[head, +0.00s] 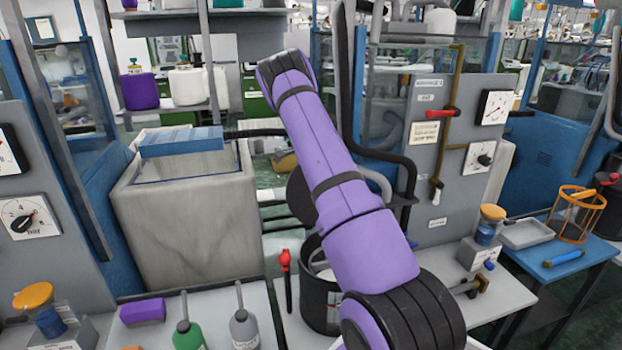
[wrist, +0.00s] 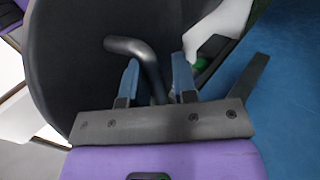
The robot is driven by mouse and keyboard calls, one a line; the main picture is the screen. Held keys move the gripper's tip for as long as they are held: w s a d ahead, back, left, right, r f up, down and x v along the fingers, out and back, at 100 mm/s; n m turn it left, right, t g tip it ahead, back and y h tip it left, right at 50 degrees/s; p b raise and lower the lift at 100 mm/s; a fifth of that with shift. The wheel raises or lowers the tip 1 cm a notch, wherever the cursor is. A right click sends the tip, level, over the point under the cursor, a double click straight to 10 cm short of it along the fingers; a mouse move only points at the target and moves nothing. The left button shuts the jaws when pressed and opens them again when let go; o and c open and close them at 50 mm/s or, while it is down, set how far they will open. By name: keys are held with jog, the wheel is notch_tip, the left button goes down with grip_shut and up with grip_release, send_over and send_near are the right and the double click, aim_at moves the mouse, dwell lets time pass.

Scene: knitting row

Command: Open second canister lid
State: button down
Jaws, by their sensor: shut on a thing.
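In the wrist view my gripper (wrist: 156,82) has its two blue-grey fingers closed around a bent dark grey handle (wrist: 127,46). The handle sits against a large dark rounded surface (wrist: 70,75), which looks like the canister or its lid; I cannot tell whether the lid is raised. In the head view my purple arm hides my gripper. A black cylindrical container (head: 318,300) stands behind the arm on the bench, partly covered by it. I cannot tell whether it is the one being held.
In the wrist view a white part (wrist: 222,25) lies close to the right finger, with blue surface beyond. In the head view a stone-like tank (head: 185,230) with a blue slab (head: 181,141) stands left. Bottles (head: 244,328) line the front bench; an orange wire basket (head: 577,213) is right.

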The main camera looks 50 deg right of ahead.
jog(key=c, duration=1.3)
grip_release()
jog(key=shift+w+f, duration=0.2)
jog(key=shift+w, duration=0.05)
jog(key=shift+o, duration=0.9)
jog(key=shift+w+d+f, duration=0.15)
jog(key=shift+w, duration=0.05)
jog(key=shift+r, duration=0.25)
jog(key=v, duration=1)
jog(key=shift+r, duration=0.25)
jog(key=shift+w, duration=0.15)
